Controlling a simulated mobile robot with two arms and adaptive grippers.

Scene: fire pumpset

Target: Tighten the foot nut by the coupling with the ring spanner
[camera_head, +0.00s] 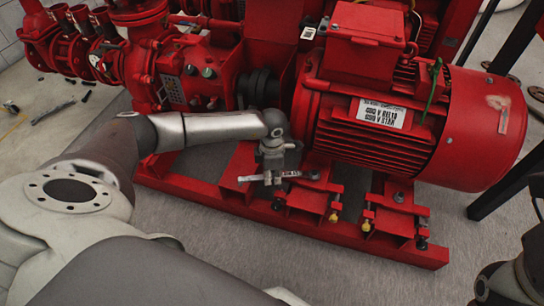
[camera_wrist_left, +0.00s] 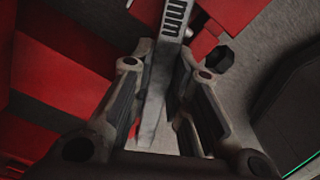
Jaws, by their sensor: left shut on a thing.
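My left gripper (camera_head: 272,172) is shut on the silver ring spanner (camera_head: 250,178), which lies roughly level over the red base frame at the near side of the pumpset. In the left wrist view the spanner (camera_wrist_left: 162,85) runs between the two fingers, with "mm" lettering on its shank. The foot nut by the coupling (camera_head: 314,175) sits on the motor's near left foot, close to the spanner's right end; I cannot tell whether the ring touches it. A dark hex head (camera_wrist_left: 219,58) shows beside the spanner in the wrist view. The right gripper is not clearly visible.
The red motor (camera_head: 465,130) stands right of the gripper, with the black coupling (camera_head: 260,88) behind it and the red pump (camera_head: 155,65) to the left. Red adjusting brackets with bolts (camera_head: 335,205) stick up along the base frame (camera_head: 420,252). The grey floor in front is clear.

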